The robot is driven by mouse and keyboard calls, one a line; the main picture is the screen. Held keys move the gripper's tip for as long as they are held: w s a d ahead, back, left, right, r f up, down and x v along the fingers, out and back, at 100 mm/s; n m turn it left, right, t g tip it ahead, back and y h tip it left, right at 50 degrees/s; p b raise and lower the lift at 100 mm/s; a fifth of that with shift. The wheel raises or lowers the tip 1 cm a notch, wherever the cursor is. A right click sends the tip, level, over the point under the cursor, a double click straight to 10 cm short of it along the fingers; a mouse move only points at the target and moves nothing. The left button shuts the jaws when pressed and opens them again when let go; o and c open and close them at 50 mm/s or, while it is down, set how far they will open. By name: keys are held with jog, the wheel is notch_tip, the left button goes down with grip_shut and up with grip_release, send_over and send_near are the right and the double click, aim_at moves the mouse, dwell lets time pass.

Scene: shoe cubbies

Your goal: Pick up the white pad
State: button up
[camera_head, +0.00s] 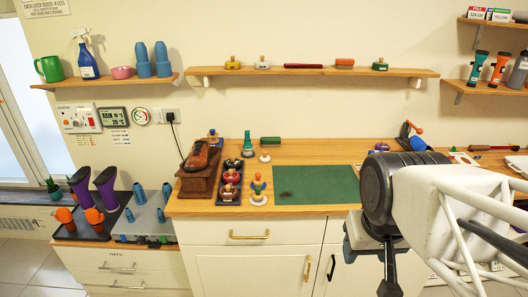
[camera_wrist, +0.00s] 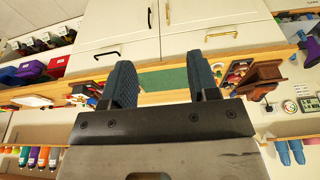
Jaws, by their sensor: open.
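Several small knobbed pads show in the head view, and I cannot tell for certain which is the white pad. Another with a white base (camera_head: 258,200) stands between the dark tray and the mat. A whitish knobbed one (camera_head: 262,64) sits on the wall shelf. My gripper (camera_wrist: 165,82) is open and empty in the wrist view, its two dark fingers apart with the green mat seen beyond them. In the head view my gripper (camera_head: 390,284) hangs at the right, in front of the counter, away from these pads.
The green mat (camera_head: 318,184) is bare. Left of it are a dark tray (camera_head: 228,193) with several knobbed pieces and a wooden stand (camera_head: 198,181) holding a brown shoe. A wall shelf (camera_head: 312,71) overhangs the back. Purple and orange items crowd the lower left cabinet.

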jog(key=w+a+r+n, duration=0.1)
jog(key=w+r, duration=0.2)
jog(key=w, duration=0.6)
jog(key=w+a+r+n, duration=0.1)
jog(key=w+r, duration=0.2)
jog(key=w, duration=0.7)
jog(key=n+g, duration=0.3)
jog(key=n, duration=0.4)
send_over(265, 152)
notch_tip(265, 152, down, 22)
jog(key=shift+r, duration=0.25)
jog(key=shift+w+a+f, duration=0.1)
jog(key=shift+w+f, duration=0.15)
jog(key=shift+f, duration=1.3)
